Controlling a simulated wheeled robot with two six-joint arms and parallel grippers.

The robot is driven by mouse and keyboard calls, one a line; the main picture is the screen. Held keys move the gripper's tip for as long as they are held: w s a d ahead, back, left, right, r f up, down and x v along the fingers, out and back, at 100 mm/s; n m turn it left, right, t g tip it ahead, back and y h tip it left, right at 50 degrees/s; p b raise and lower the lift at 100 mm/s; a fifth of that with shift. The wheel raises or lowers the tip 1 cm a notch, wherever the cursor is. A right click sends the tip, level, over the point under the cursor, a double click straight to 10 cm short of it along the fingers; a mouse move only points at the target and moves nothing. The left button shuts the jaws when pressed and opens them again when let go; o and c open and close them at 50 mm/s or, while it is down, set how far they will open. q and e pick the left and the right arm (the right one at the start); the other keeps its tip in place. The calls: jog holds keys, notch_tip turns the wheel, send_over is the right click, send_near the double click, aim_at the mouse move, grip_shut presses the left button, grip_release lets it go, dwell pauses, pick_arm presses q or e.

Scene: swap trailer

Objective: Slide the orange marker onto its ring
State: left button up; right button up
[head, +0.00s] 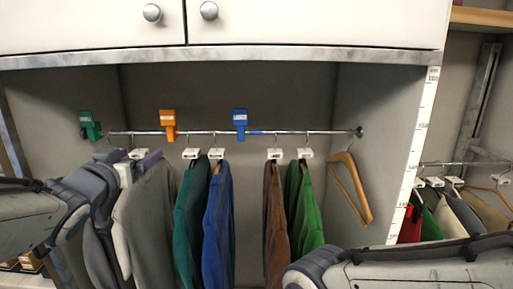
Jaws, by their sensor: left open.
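The orange marker (168,122) hangs upright on the metal rail (210,132), left of centre, with a pale label on its front. A ring of its own colour cannot be made out clearly on the rail. My left gripper (112,162) is at the left, below the rail and lower left of the orange marker, apart from it. It is open, and its fingers are partly lost against the grey clothes. My right arm (400,267) crosses the bottom right; its gripper is outside the picture.
A green marker (89,126) is at the rail's left end. A blue marker (240,122) hangs right of the orange one, beside a blue band (256,132). Several garments on hangers, including a blue one (218,215), and an empty wooden hanger (350,185) hang below.

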pick_arm(q)
jog(key=s+d+f+m+g+b, duration=0.1)
jog(key=s+d+f+g, duration=0.2)
jog(key=d+f, duration=0.3)
jog(key=s+d+f+m+g+h+b, duration=0.1)
jog(key=s+d+f+g, duration=0.2)
jog(key=f, duration=0.5)
jog(key=s+d+f+m+g+b, duration=0.1)
jog(key=s+d+f+g, duration=0.2)
jog(key=d+f, duration=0.3)
jog(key=s+d+f+m+g, duration=0.1)
jog(key=s+f+g, duration=0.1)
jog(key=s, duration=0.4)
jog(key=s+d+f+m+g+b, duration=0.1)
jog(key=s+d+f+m+g, duration=0.1)
jog(key=s+f, duration=0.3)
jog(key=s+d+f+m+g+b, duration=0.1)
jog(key=s+d+f+g, duration=0.1)
jog(key=s, duration=0.6)
jog(key=shift+s+d+f+g, duration=0.15)
jog(key=shift+s+f+g, duration=0.05)
jog(key=shift+f+g, duration=0.7)
